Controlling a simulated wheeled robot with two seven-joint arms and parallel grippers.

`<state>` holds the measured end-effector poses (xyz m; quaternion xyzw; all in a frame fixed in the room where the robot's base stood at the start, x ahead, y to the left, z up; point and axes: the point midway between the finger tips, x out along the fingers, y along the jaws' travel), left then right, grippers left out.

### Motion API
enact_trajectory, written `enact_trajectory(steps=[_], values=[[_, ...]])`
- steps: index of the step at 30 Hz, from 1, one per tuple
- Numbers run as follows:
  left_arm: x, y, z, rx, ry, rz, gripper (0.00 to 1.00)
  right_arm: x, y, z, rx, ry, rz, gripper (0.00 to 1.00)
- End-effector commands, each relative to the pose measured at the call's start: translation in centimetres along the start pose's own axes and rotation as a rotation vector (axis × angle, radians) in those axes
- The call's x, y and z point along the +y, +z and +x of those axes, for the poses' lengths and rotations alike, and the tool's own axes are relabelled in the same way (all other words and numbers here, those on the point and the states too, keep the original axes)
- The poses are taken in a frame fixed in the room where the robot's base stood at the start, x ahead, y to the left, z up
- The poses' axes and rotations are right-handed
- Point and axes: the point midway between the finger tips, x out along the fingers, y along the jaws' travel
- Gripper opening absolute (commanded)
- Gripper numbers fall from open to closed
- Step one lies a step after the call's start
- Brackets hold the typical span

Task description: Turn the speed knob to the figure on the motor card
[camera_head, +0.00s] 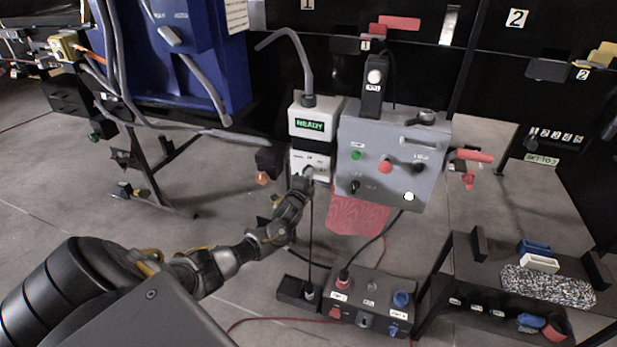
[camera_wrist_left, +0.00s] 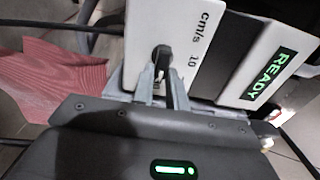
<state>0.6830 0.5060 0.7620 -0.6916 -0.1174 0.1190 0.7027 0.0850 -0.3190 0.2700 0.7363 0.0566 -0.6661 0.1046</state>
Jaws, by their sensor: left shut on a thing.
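The speed knob is a small dark knob (camera_wrist_left: 161,54) on a white panel (camera_wrist_left: 196,36) marked "cm/s" and "10" in the left wrist view. My left gripper (camera_wrist_left: 163,88) is shut on this knob, its fingers on either side of it. In the head view my left gripper (camera_head: 307,174) is at the lower front of the white control box (camera_head: 312,135), hiding the knob. The knob's pointer setting cannot be read. The box's green display (camera_head: 310,125) reads "READY". A white card (camera_head: 542,160) at the right appears to read "SET TO 3". My right gripper is out of view.
A grey box (camera_head: 395,150) with buttons stands right of the white box. A red cloth (camera_head: 357,214) hangs below it. A switch box (camera_head: 372,300) with cables sits lower. A blue cabinet (camera_head: 200,60) is at the back left. A dark bench (camera_head: 470,268) is at the right.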

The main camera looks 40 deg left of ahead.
Motion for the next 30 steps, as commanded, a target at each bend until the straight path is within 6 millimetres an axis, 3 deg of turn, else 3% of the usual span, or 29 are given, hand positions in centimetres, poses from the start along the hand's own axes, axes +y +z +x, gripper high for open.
enact_trajectory(steps=[5,6,10,20,23,30], values=[[0.1,0.1,0.0,-0.001,0.002,0.002,0.0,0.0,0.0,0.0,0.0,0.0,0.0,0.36],[0.1,0.1,0.0,-0.001,0.002,0.002,0.2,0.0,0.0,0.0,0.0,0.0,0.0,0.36],[0.1,0.1,0.0,-0.001,0.002,0.001,0.36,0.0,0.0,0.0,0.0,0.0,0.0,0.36],[0.1,0.0,-0.3,0.0,0.001,0.0,0.36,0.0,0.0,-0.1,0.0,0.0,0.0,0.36],[0.1,0.0,-1.4,0.002,0.002,0.001,0.36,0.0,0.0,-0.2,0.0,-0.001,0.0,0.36],[0.1,0.1,-6.2,0.002,0.004,-0.001,0.36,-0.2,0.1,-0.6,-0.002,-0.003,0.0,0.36]])
